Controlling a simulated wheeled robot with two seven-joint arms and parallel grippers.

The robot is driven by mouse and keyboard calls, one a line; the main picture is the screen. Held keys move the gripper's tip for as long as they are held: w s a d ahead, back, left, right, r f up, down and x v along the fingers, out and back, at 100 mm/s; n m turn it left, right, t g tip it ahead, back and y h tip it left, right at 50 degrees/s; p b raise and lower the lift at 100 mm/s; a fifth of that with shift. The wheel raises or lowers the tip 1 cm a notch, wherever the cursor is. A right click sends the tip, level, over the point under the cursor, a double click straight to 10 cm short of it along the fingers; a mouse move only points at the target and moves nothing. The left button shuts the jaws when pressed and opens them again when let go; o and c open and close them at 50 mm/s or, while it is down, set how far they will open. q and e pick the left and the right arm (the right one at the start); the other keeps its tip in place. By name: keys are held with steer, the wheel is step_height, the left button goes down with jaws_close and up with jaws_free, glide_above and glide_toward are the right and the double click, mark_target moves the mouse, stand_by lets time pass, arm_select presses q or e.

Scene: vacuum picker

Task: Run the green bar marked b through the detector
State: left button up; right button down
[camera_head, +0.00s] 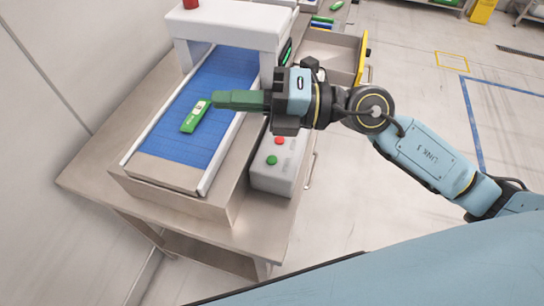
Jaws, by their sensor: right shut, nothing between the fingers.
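A bright green bar with a white patch (195,117) lies flat on the blue belt (178,143) of the detector; its marking is too small to read. The detector's white arch (222,24) spans the belt behind the bar. My right gripper (219,99) comes in from the right with dark green fingers shut and empty. Its fingertips are just right of the bar's upper end, over the belt's right side; I cannot tell if they touch the bar. My left gripper is not in view.
A grey control box with a red button (279,141) and a green button (271,160) sits right of the belt. An open drawer with a yellow front (361,58) juts out behind my gripper.

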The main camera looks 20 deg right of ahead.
step_height(320, 180, down, 6)
steer(key=d+n+g+h, duration=0.2)
steer(key=d+n+h, duration=0.1)
steer(key=h, duration=0.7)
glide_above(272, 160)
steer(key=d, duration=0.1)
step_height(272, 160, down, 4)
steer(key=shift+s+d+r, duration=0.1)
steer(key=shift+s+r, duration=0.05)
steer(key=shift+s, duration=0.05)
steer(key=shift+y, duration=0.3)
step_height(272, 160, down, 9)
steer(key=b, duration=0.6)
steer(key=shift+r+b, duration=0.1)
steer(key=shift+b, duration=0.25)
steer(key=shift+f+b, duration=0.35)
steer(key=shift+f, duration=0.05)
